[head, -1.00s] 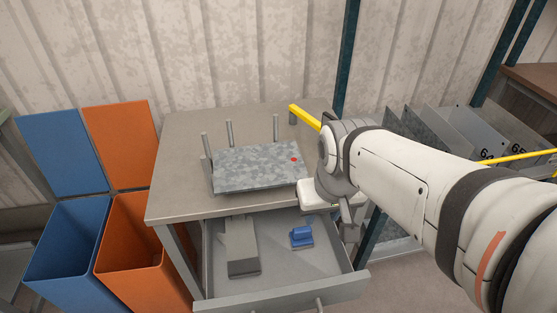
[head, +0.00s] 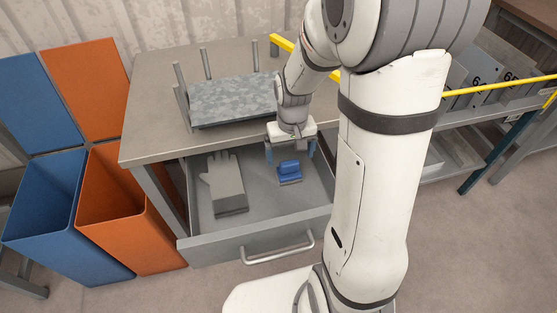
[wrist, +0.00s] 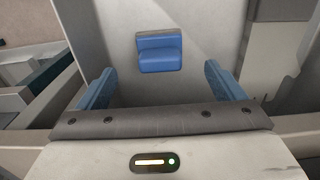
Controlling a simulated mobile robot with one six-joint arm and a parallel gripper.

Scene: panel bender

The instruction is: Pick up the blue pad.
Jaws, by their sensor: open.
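The blue pad (head: 289,169) lies in the open drawer (head: 250,246) of the workbench, toward the drawer's right side. It has a raised grip part on a flat base. In the wrist view the blue pad (wrist: 159,52) is ahead of the jaws, roughly centred between them and not touched. My gripper (head: 291,160) is over the drawer, beside and above the pad, with its blue fingers apart and nothing between them. In the wrist view my gripper's fingers (wrist: 160,85) stand at left and right.
Grey gloves (head: 224,183) lie in the drawer's left part. A metal sheet (head: 232,101) lies among upright posts on the benchtop (head: 150,130). Blue (head: 45,215) and orange bins (head: 125,220) stand at left. Drawer walls surround the pad.

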